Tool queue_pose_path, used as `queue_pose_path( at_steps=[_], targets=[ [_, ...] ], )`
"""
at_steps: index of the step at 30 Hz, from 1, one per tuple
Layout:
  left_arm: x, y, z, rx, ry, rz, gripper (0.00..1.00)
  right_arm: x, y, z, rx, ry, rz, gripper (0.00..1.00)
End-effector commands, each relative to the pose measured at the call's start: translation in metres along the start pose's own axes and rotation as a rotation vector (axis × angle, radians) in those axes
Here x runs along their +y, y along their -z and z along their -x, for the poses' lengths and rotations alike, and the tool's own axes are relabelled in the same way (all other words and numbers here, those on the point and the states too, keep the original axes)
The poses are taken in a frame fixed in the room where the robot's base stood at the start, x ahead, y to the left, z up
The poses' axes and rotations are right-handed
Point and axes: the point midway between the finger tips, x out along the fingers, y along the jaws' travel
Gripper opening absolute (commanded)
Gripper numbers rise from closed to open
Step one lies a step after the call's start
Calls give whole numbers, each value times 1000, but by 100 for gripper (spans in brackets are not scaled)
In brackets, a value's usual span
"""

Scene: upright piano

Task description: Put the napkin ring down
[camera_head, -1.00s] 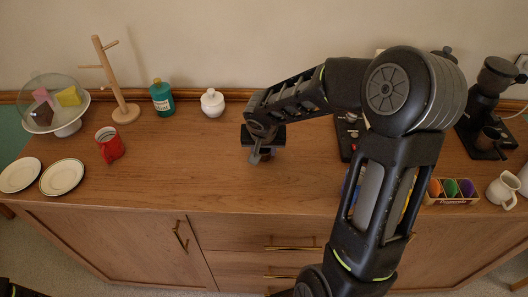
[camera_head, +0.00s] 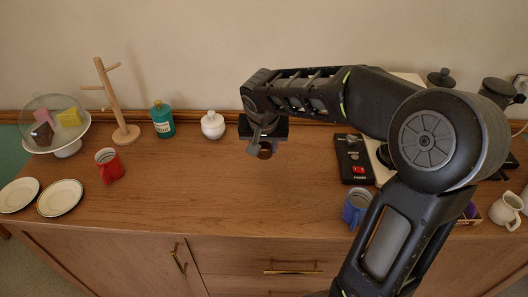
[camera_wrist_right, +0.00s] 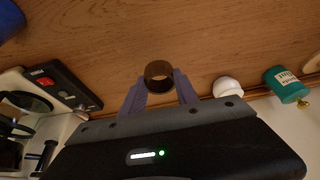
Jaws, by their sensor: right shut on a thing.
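The napkin ring (camera_wrist_right: 159,74) is a small dark brown ring. In the right wrist view it sits between the two fingertips of my right gripper (camera_wrist_right: 159,82), which is shut on it. In the head view the ring (camera_head: 265,151) shows just below my right gripper (camera_head: 262,147), over the back middle of the wooden sideboard (camera_head: 230,190). I cannot tell whether the ring touches the top. My left gripper is not in view.
A white lidded jar (camera_head: 212,125) and a teal bottle (camera_head: 162,119) stand to the left. A black device with a red switch (camera_head: 357,160) and a blue mug (camera_head: 356,207) are to the right. A red mug (camera_head: 109,165) is far left. The middle is clear.

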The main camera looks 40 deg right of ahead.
Motion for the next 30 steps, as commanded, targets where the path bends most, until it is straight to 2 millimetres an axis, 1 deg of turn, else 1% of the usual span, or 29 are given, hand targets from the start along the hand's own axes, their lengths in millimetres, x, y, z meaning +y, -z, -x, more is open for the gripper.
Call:
queue_pose_path(
  at_steps=[15, 18, 20, 23, 26, 27, 30],
  targets=[
    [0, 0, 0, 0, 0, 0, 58, 0, 0, 0, 0, 0, 1, 0],
    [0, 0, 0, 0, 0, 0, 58, -8, -3, -3, -1, 10, 25, 0],
    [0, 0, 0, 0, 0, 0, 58, -19, -7, -6, -2, 25, 62, 0],
    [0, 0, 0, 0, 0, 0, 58, -48, -19, -15, -6, 66, 166, 0],
    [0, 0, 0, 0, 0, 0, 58, -85, -38, -25, -7, 120, 303, 0],
    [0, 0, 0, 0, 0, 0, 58, -100, -47, -28, -7, 144, 361, 0],
    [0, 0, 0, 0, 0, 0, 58, -133, -68, -34, -5, 198, 485, 0]
  ],
)
